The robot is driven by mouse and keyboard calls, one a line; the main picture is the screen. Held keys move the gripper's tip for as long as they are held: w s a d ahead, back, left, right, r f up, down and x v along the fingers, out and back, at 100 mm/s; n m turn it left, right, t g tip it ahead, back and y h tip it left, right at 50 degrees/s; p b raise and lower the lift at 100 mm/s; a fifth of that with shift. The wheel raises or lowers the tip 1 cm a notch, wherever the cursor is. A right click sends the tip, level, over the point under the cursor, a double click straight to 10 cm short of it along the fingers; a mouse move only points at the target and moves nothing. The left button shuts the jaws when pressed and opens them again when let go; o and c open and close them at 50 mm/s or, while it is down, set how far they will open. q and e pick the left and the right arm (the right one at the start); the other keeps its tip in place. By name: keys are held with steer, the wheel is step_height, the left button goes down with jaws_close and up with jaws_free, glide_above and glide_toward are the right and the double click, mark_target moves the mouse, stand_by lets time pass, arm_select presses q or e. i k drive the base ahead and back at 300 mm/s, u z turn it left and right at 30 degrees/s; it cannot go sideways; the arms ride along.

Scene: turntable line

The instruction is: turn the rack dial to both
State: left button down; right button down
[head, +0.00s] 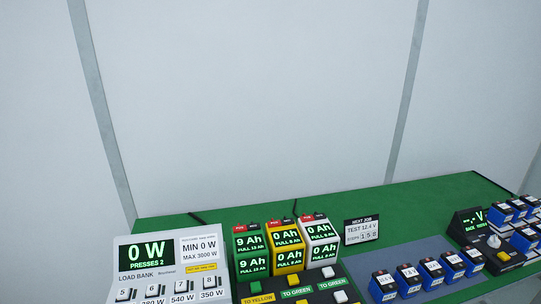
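The rack dial (494,241) looks like a pale knob on a black panel at the far right of the green table. A small display (473,220) beside it shows dashes and a V in green, with smaller text beneath that seems to begin with "BACK". The knob is too small to tell where it points. Neither of my grippers is in the head view.
Blue batteries (383,284) stand in a row on a grey mat, with more blue batteries (527,238) beyond the dial. The green table's back strip (420,199) is clear.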

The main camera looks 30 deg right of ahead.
mark_target(494, 242)
steer(key=z, duration=2.65)
steer(key=k, duration=0.1)
steer(key=z, duration=0.1)
